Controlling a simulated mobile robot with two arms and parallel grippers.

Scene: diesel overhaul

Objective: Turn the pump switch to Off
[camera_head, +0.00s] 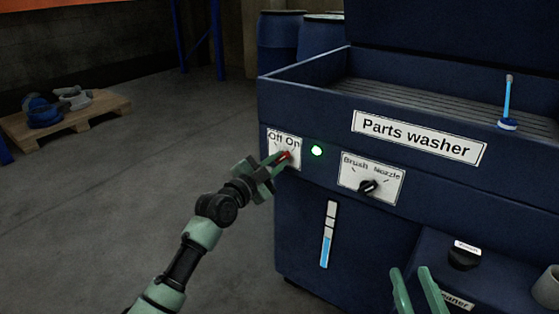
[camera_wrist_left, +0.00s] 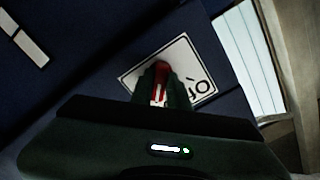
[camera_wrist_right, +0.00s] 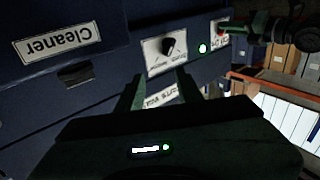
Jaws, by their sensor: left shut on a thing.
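The pump switch is a red knob (camera_head: 284,156) on a white Off/On plate (camera_head: 272,151) at the left of the parts washer's front. In the head view the red knob sits on the On side. My left gripper (camera_head: 277,162) is shut on the red knob; the left wrist view also shows the knob (camera_wrist_left: 160,82) between its fingers (camera_wrist_left: 161,92). The fingers hide part of the plate. A green lamp (camera_head: 317,151) is lit just right of the plate. My right gripper (camera_head: 416,290) is open and empty, low in front of the washer.
The blue parts washer (camera_head: 400,100) has a second plate with a black Brush/Nozzle knob (camera_head: 368,187) right of the lamp. A level gauge (camera_head: 328,234) is below. A pallet (camera_head: 70,125) with parts lies far left; the floor between is clear.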

